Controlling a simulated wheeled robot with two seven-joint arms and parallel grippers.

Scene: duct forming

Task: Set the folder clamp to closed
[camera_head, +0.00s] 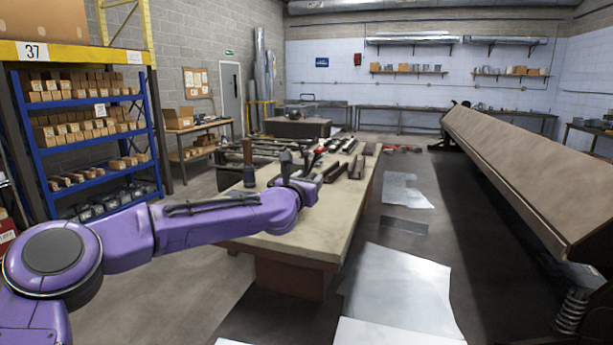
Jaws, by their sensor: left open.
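The folder (530,165) is most likely the long brown machine that runs along the right side from the near right corner to the back. I cannot make out which part of it is the clamp, or whether it is open or closed. My purple left arm comes in from the left and reaches over the workbench. My left gripper (296,163) is open at the end of that arm, pointing up and away over the bench, well apart from the folder. My right gripper is not in view.
The workbench (335,215) carries hand tools, a wooden-handled hammer (248,165) and several metal bars. Sheet metal (400,290) lies on the floor between bench and folder. A coil spring (571,310) shows at the folder's near end. Blue shelving (90,150) stands at left.

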